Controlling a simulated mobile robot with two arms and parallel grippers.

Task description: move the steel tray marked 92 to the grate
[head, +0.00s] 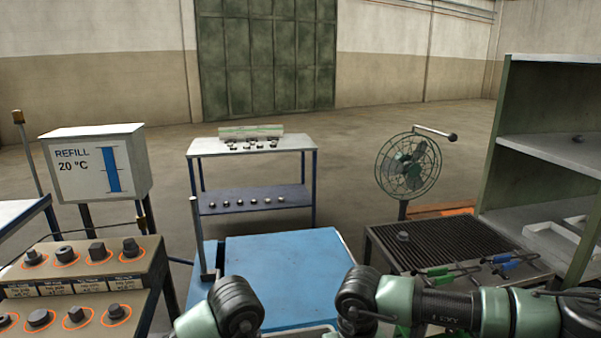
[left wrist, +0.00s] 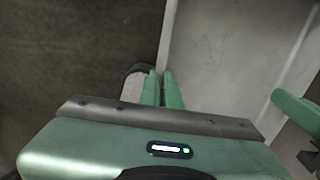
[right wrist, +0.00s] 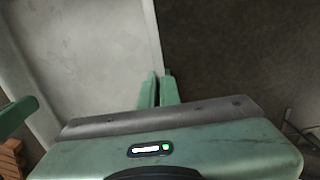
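A pale grey steel tray (left wrist: 225,50) is held between my two grippers; it also shows in the right wrist view (right wrist: 90,50), and a sliver of rim (head: 300,331) shows at the bottom of the head view. No number is visible on it. My left gripper (left wrist: 162,76) is shut on one side rim. My right gripper (right wrist: 157,78) is shut on the opposite rim. In the head view both grippers are below the picture. The grate (head: 440,247) is the dark slatted top at the right.
Toggle clamps (head: 445,272) with green and blue handles and a small knob (head: 402,236) are on the grate. A fan (head: 408,165) stands behind it, green shelving (head: 545,120) to its right. A blue table (head: 285,265) is ahead, a knob panel (head: 85,270) at left.

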